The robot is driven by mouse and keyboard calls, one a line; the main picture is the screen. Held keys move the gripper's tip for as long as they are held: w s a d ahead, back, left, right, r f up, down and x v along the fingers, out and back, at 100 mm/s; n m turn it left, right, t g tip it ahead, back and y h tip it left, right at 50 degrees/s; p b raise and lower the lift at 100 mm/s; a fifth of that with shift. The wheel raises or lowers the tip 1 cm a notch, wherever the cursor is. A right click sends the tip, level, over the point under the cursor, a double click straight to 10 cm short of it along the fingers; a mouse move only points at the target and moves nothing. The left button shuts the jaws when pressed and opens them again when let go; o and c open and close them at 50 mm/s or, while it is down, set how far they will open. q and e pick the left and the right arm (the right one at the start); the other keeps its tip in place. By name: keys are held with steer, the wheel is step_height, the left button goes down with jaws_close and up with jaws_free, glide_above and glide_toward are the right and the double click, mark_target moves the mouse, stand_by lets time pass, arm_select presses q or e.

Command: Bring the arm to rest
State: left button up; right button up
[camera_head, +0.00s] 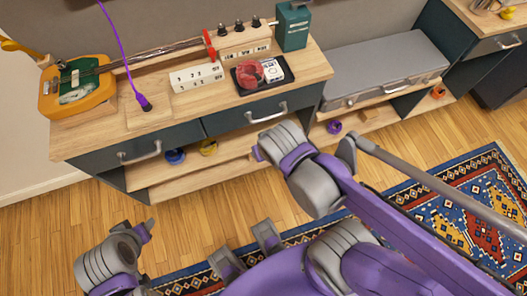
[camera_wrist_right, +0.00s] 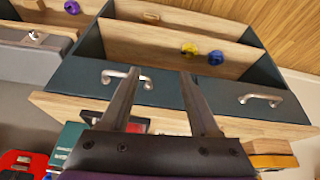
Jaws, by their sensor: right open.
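My right gripper (camera_head: 247,250) shows low in the head view, in front of the cabinet and apart from it. Its two grey fingers are spread with nothing between them. In the right wrist view the same gripper (camera_wrist_right: 160,78) is open and empty, pointing towards the drawer fronts with a dark drawer handle area beyond. My purple and grey arm links fill the lower right of the head view. Another purple and grey joint of mine is at the lower left. No left gripper can be made out.
A workbench (camera_head: 185,113) carries an orange device (camera_head: 78,88), a purple cable (camera_head: 121,55), a white box (camera_head: 196,77), a black tray (camera_head: 244,86) and a green box (camera_head: 292,27). A grey case (camera_head: 385,67) lies to the right. Wooden floor (camera_head: 170,207) is clear before the bench.

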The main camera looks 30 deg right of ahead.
steer(key=shift+s+a+n+t+y, duration=0.3)
steer(key=shift+s+a+n+y, duration=0.25)
steer(key=shift+n, duration=0.35)
steer(key=r+p, duration=0.2)
steer(key=w+r+p, duration=0.1)
steer(key=r+p, duration=0.1)
steer(key=shift+w+r, duration=0.1)
steer(key=shift+r, duration=0.25)
